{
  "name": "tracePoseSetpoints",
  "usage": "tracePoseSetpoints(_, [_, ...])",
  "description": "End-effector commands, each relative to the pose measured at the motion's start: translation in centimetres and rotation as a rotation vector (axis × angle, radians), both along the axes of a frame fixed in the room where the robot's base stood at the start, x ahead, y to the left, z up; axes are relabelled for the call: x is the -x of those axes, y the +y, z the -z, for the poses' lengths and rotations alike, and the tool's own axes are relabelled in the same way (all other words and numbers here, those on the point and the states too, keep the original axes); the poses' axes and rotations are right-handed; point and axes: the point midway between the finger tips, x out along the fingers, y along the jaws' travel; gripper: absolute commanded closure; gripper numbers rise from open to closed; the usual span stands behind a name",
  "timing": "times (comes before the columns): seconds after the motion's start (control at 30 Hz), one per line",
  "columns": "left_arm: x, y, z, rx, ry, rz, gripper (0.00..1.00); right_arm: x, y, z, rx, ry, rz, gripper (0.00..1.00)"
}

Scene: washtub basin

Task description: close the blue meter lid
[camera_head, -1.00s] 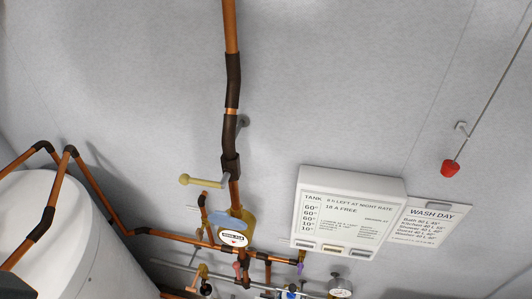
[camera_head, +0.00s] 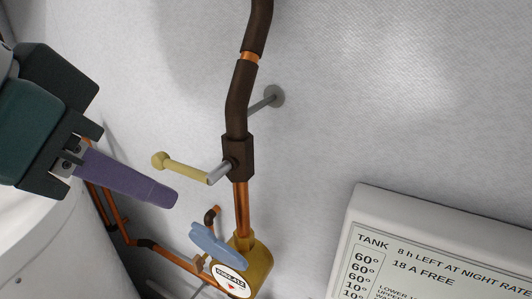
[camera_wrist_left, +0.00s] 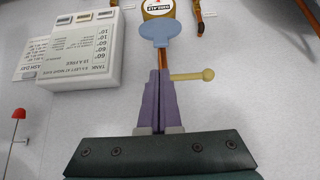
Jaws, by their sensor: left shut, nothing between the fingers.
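The blue meter lid (camera_head: 214,245) stands open at the upper left of the brass meter (camera_head: 262,265), whose white dial (camera_head: 232,281) is uncovered. In the left wrist view the lid (camera_wrist_left: 160,33) appears just beyond my fingertips, with the dial (camera_wrist_left: 158,8) at the top edge. My left gripper (camera_head: 170,198) comes in from the left with its purple fingers shut and empty. It is up and left of the lid and appears apart from it. The fingers also show shut in the left wrist view (camera_wrist_left: 159,76). My right gripper is not in view.
A yellow-knobbed lever (camera_head: 183,168) juts left from the dark-sleeved pipe (camera_head: 238,100) above the meter, close to my fingers. A white tank panel (camera_head: 440,255) stands at the right. More copper pipes (camera_head: 150,245) run at the lower left.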

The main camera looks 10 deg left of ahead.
Motion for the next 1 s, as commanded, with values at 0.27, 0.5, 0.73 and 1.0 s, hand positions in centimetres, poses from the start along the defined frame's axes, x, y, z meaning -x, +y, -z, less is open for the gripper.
tracePoseSetpoints(0.27, [-2.4,-0.9,3.3,0.0,0.003,-0.003,1.0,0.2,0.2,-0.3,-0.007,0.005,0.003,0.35])
tracePoseSetpoints(0.5, [-4.7,-1.7,6.3,-0.001,0.0,-0.002,1.0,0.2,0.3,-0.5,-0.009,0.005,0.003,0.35])
tracePoseSetpoints(0.73, [-5.5,-2.0,7.4,-0.001,-0.001,0.0,1.0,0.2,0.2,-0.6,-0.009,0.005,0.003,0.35])
tracePoseSetpoints(1.0, [-5.5,-2.0,7.5,-0.001,-0.003,0.001,1.0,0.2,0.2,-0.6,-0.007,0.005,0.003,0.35])
